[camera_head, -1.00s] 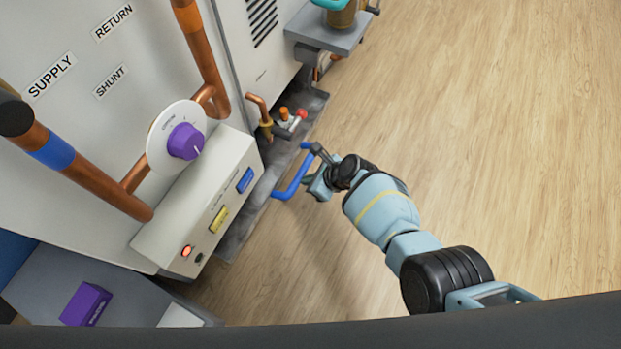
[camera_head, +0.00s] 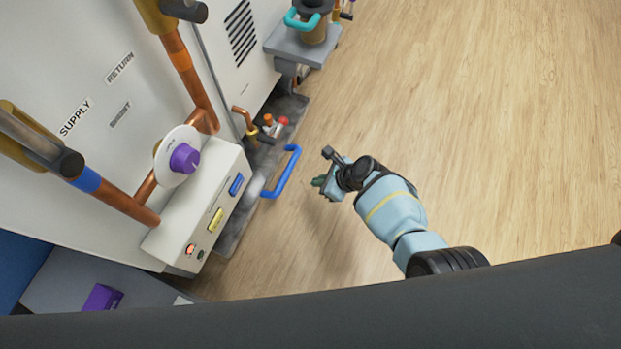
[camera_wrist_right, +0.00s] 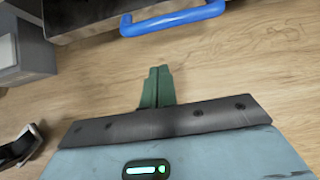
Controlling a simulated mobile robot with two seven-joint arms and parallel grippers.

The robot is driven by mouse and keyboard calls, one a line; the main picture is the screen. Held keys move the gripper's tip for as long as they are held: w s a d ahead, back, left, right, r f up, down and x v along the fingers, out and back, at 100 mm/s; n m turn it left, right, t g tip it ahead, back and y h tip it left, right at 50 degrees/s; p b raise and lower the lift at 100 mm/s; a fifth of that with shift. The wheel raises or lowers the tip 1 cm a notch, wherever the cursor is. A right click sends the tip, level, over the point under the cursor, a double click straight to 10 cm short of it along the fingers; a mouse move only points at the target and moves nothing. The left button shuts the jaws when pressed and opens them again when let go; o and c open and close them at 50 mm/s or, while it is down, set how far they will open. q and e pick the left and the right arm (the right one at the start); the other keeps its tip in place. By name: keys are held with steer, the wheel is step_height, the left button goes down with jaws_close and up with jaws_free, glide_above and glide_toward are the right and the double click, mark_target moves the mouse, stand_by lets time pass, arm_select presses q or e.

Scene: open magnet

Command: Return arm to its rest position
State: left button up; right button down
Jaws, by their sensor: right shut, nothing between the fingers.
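My right arm (camera_head: 392,205) reaches in from the lower right in the head view, over the wooden floor. Its gripper (camera_head: 319,182) points left toward the machine and is apart from the blue handle (camera_head: 283,172). In the right wrist view the two green fingers (camera_wrist_right: 157,84) are together with nothing between them. The blue handle (camera_wrist_right: 172,19) lies ahead of the fingertips there, with floor showing between. My left gripper is in neither view.
A white cabinet (camera_head: 85,45) with copper pipes stands on the left. It carries a purple knob (camera_head: 185,158) and a button panel (camera_head: 200,210). A purple box (camera_head: 102,298) sits at lower left. The wooden floor (camera_head: 480,110) at right is clear.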

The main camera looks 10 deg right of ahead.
steer(key=p+v, duration=0.1)
steer(key=v, duration=0.2)
steer(key=shift+s+d+r+p, duration=0.1)
steer(key=shift+d+r+p, duration=0.05)
steer(key=shift+p, duration=0.2)
steer(key=shift+d, duration=0.1)
